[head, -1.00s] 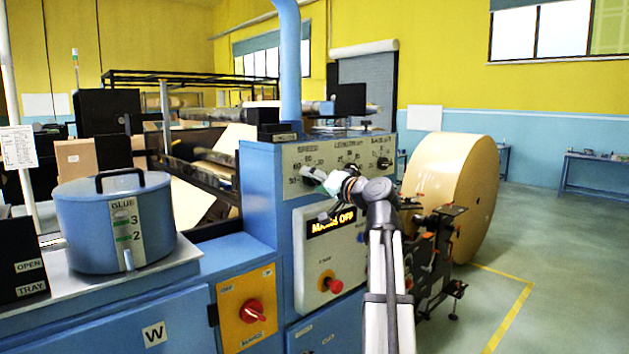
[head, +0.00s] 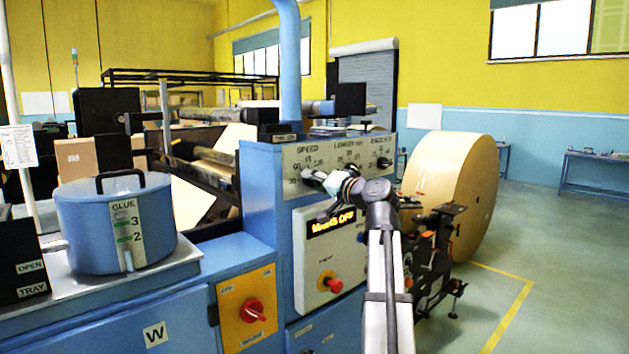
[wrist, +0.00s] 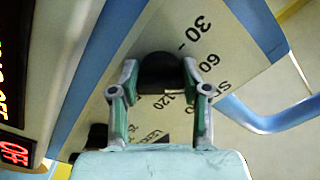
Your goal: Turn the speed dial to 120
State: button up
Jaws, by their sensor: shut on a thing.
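The speed dial is a black knob (wrist: 160,72) at the left of the grey control panel (head: 340,150), under the SPEED label. In the wrist view, my gripper (wrist: 160,80) has one finger on each side of the knob and is shut on it. The printed marks 30, 60 and 120 show around the knob, partly covered by the fingers. I cannot make out the knob's pointer.
Two more dials, LENGTH and another, sit to the right on the panel. A glue pot (head: 85,235) stands left, and a large kraft roll (head: 450,190) right.

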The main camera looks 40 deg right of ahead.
jog(key=m+p, duration=0.3)
jog(key=m, duration=0.1)
jog(key=shift+r, duration=0.25)
jog(key=m+p, duration=0.4)
jog(key=shift+r+m, duration=0.15)
jog(key=shift+m, duration=0.15)
jog(key=m+p, duration=0.5)
jog(key=shift+r, duration=0.1)
jog(key=shift+m+p, duration=1.35)
jog(key=shift+m, duration=0.25)
jog(key=shift+f, duration=0.2)
jog(key=o, duration=1.1)
jog(key=shift+o, duration=0.2)
jog(key=shift+s, duration=0.1)
